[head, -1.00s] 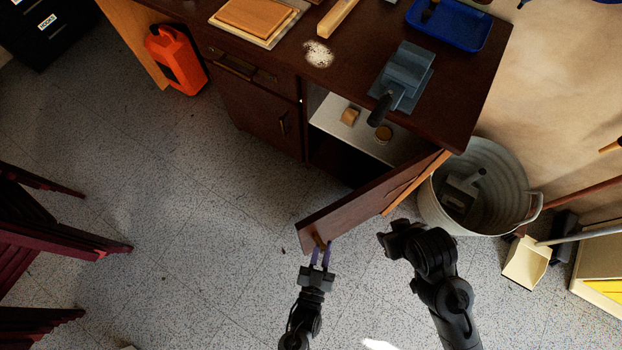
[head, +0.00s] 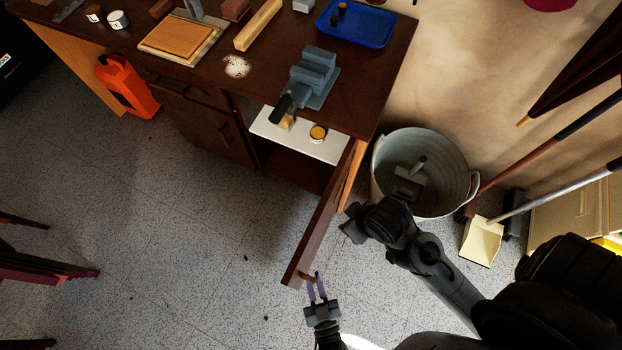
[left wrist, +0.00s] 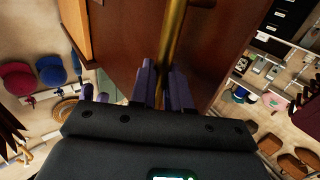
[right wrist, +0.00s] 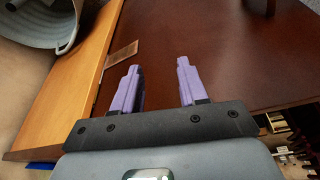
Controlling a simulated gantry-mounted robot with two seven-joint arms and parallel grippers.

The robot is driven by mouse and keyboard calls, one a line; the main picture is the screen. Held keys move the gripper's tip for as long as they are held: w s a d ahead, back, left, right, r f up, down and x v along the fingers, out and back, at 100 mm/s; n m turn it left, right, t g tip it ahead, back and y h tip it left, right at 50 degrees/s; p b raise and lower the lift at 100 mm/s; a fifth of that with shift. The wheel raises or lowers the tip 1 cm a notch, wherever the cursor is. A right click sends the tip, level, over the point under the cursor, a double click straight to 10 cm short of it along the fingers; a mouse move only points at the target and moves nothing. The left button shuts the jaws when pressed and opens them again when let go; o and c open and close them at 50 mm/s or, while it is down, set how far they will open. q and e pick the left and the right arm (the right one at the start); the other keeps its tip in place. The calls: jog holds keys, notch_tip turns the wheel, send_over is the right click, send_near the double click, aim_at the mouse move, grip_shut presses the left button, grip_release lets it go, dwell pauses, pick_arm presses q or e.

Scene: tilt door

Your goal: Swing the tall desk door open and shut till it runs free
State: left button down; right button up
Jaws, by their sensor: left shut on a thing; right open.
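The tall desk door (head: 325,225) is dark brown and stands swung well out from the desk's open right cupboard. My left gripper (head: 316,287) is at the door's free end in the head view, shut on the brass handle (left wrist: 174,45), which runs between its purple fingers in the left wrist view. My right gripper (right wrist: 160,90) is open and empty in the right wrist view, its fingers pointing toward a dark brown panel with a light wood edge (right wrist: 70,75). In the head view the right gripper is near the door's right side; its fingers are hard to see.
The open cupboard has a white shelf (head: 290,138) with a small yellow-lidded tin (head: 318,133). A grey vise (head: 312,75) sits on the desktop. A metal tub (head: 440,160) and a dustpan (head: 482,242) stand at the right. The floor left of the door is clear.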

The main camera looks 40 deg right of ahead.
pick_arm(q)
jog(key=shift+f, duration=0.15)
pick_arm(e)
jog(key=shift+w, duration=0.1)
pick_arm(q)
jog(key=c, duration=1.5)
grip_release()
jog(key=shift+c, duration=0.2)
jog(key=shift+o, duration=1.3)
jog(key=shift+d, duration=0.2)
jog(key=shift+o, duration=0.5)
jog(key=shift+w+d, duration=0.25)
jog(key=shift+d, duration=0.05)
jog(key=shift+s+a, duration=0.2)
jog(key=shift+a, duration=0.05)
jog(key=p+v, duration=0.1)
jog(key=v, duration=0.9)
jog(key=shift+s+a+p, duration=0.2)
jog(key=shift+s+p, duration=0.1)
jog(key=shift+p, duration=0.05)
pick_arm(e)
jog(key=shift+w+d+r, duration=0.1)
jog(key=shift+d+r, duration=0.15)
jog(key=shift+r, duration=0.65)
